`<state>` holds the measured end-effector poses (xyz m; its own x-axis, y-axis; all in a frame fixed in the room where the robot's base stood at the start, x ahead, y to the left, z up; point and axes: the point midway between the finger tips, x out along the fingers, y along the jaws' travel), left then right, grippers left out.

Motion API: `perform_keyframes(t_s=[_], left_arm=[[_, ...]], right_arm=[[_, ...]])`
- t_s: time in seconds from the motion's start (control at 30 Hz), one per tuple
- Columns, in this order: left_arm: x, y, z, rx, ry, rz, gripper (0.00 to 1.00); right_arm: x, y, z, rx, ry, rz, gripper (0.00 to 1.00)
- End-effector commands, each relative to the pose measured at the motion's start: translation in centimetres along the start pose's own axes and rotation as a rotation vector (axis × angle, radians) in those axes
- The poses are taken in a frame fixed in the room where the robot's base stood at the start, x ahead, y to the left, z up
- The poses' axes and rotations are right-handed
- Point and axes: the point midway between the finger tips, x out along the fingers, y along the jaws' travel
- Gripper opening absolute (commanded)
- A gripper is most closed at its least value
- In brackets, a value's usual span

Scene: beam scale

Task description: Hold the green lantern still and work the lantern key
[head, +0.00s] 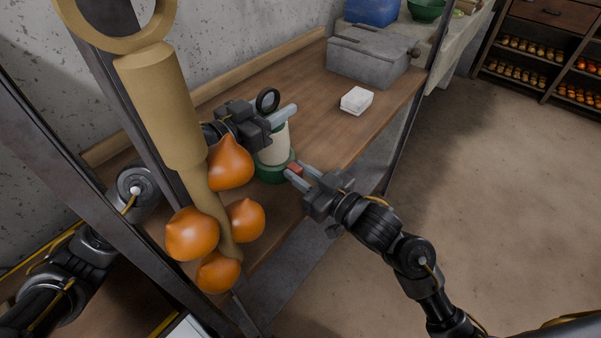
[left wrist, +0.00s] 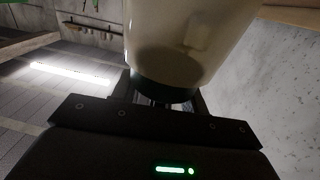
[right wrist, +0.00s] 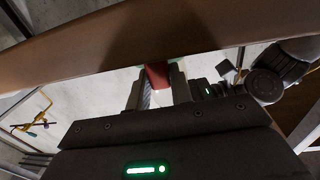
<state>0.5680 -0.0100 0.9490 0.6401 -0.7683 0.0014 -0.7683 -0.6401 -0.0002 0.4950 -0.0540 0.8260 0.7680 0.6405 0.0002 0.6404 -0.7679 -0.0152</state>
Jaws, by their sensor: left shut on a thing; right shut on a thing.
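The green lantern (head: 276,170) stands upright on the wooden bench, with a green base, a pale body and a dark ring on top. My left gripper (head: 272,120) is shut on its upper part. In the left wrist view the lantern's pale body (left wrist: 190,45) fills the top, with a dark collar between the fingers. The red lantern key (head: 294,170) is at the right side of the base. My right gripper (head: 303,177) is shut on it. In the right wrist view the key (right wrist: 157,76) sits between the fingertips, with a bit of green behind it.
A hanging beige rod with orange onion-shaped things (head: 192,233) stands in front of my left arm and hides part of it. A white block (head: 356,100) and a grey metal box (head: 368,58) are farther back on the bench (head: 318,125). Bench between is clear.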

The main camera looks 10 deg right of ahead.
Motion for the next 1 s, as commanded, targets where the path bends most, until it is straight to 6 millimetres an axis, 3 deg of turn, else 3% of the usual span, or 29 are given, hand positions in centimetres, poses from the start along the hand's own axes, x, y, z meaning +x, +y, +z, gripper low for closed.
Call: perform_keyframes(t_s=[0.1,0.13,0.2,0.57,1.0], left_arm=[[0.0,-0.1,0.5,0.000,-0.011,-0.002,0.08],[0.0,-0.1,0.5,0.000,-0.011,-0.002,0.08],[0.0,-0.1,0.5,0.000,-0.011,-0.002,0.08],[0.0,0.0,0.5,0.001,-0.011,-0.001,0.08],[0.0,0.0,0.5,0.001,-0.011,0.000,0.08]], right_arm=[[0.0,0.0,0.1,0.001,0.000,0.001,0.00],[0.0,0.0,0.1,0.001,0.000,0.001,0.23],[0.0,0.0,0.1,0.001,0.000,0.001,0.31],[-0.6,0.1,0.1,-0.002,-0.001,0.001,0.31],[-9.0,0.0,0.2,-0.001,-0.004,0.001,0.31]])
